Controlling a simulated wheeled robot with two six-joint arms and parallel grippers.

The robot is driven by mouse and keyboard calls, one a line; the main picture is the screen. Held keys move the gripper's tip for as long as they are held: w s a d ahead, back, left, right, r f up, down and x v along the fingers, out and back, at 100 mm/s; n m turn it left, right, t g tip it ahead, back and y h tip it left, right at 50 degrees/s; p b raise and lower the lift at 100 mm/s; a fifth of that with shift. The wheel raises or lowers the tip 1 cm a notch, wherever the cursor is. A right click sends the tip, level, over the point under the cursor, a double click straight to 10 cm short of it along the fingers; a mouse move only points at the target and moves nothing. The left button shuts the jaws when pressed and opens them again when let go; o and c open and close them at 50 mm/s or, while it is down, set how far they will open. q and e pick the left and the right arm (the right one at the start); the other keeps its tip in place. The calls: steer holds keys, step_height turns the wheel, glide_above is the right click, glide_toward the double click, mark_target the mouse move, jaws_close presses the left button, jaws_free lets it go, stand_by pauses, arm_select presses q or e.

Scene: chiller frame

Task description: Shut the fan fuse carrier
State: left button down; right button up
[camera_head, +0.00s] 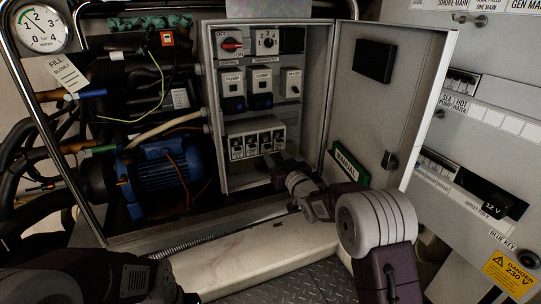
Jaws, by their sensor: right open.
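The white fuse block (243,128) sits low in the open control box, with several dark-fronted fuse carriers (251,145) in a row. Their labels are too small to read, so I cannot tell which one is the fan carrier or how far it stands out. My right gripper (276,170) is open, just below and in front of the right end of the row. Its fingers are dark and small here, and I cannot tell if they touch a carrier. My left arm (95,276) shows at the bottom left; its gripper is not clearly in view.
The box door (375,110) stands open to the right, with a green manual (349,166) in its pocket. Switches (232,43) and pump and compressor modules (233,90) sit above the fuses. A blue motor (160,170) and hoses stand left. A pale ledge (240,260) runs below.

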mark_target(267, 144)
steer(key=b+x, duration=0.1)
steer(key=x, duration=0.4)
steer(key=shift+w+a, duration=0.1)
steer(key=shift+w, duration=0.15)
jaws_close()
steer(key=r+p, duration=0.1)
steer(key=p, duration=0.3)
steer(key=shift+w+r+g, duration=0.1)
steer(key=shift+r+g, duration=0.25)
steer(key=shift+g, duration=0.05)
steer(key=g+p, duration=0.1)
steer(key=p, duration=0.5)
steer(key=w+g+h+p, duration=0.1)
steer(key=p, duration=0.5)
steer(key=shift+a+r+g, duration=0.2)
steer(key=shift+a+g, duration=0.05)
steer(key=shift+g, duration=0.05)
steer(key=shift+f+p, duration=0.3)
steer(key=shift+p, duration=0.2)
steer(key=shift+f, duration=0.1)
